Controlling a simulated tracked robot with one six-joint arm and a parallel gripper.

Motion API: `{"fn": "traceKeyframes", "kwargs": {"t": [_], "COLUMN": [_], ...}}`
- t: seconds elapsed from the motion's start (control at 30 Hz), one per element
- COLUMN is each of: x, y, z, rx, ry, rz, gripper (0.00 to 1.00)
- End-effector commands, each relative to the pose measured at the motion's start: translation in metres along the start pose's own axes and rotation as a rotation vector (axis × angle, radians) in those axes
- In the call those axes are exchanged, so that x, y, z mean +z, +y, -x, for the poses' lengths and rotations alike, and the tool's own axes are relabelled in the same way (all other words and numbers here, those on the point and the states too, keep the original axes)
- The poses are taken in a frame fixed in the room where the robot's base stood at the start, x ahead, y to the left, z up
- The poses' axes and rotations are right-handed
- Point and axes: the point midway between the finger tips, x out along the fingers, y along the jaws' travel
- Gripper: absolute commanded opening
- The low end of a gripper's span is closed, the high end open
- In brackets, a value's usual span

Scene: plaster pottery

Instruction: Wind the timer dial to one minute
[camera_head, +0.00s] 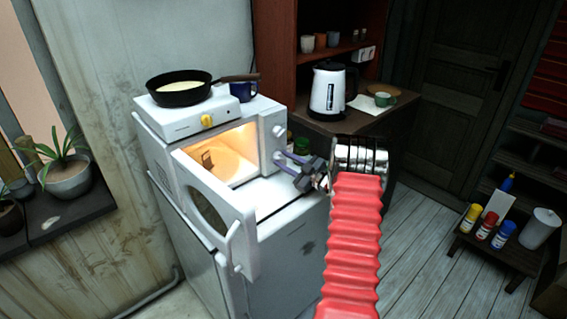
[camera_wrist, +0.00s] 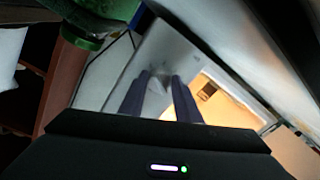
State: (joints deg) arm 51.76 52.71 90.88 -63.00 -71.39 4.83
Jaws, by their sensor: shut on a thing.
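The white microwave (camera_head: 158,150) stands on a white cabinet with its door (camera_head: 228,215) swung open and its inside lit. On its front panel, right of the opening, is an upper round knob (camera_head: 278,131). A lower pale dial (camera_wrist: 156,88) sits between my fingers in the wrist view. My gripper (camera_head: 281,158) reaches in from the right in the head view, its two dark purple fingers shut on this lower dial. The fingers partly cover the dial, and I cannot read its markings or pointer.
A black pan (camera_head: 180,97) sits on a hotplate with a yellow knob (camera_head: 206,120) atop the microwave, beside a blue mug (camera_head: 243,91). A kettle (camera_head: 328,90) and green cup (camera_head: 383,99) stand on the counter behind my arm.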

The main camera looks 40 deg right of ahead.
Motion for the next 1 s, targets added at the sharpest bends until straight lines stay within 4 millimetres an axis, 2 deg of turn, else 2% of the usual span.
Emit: {"fn": "traceKeyframes", "kwargs": {"t": [0.3, 0.6, 0.63, 0.87, 1.0], "x": [0.0000, 0.0002, 0.0002, 0.0001, 0.0001], "y": [-0.0014, -0.0018, -0.0018, -0.0007, -0.0001], "z": [0.0000, 0.0001, 0.0001, 0.0003, 0.0004], "rx": [-0.008, -0.009, -0.009, -0.007, -0.006], "ry": [-0.008, -0.009, -0.009, -0.009, -0.009], "rz": [0.130, 0.137, 0.137, 0.137, 0.137], "gripper": [0.07, 0.07, 0.32, 0.48, 0.49]}}
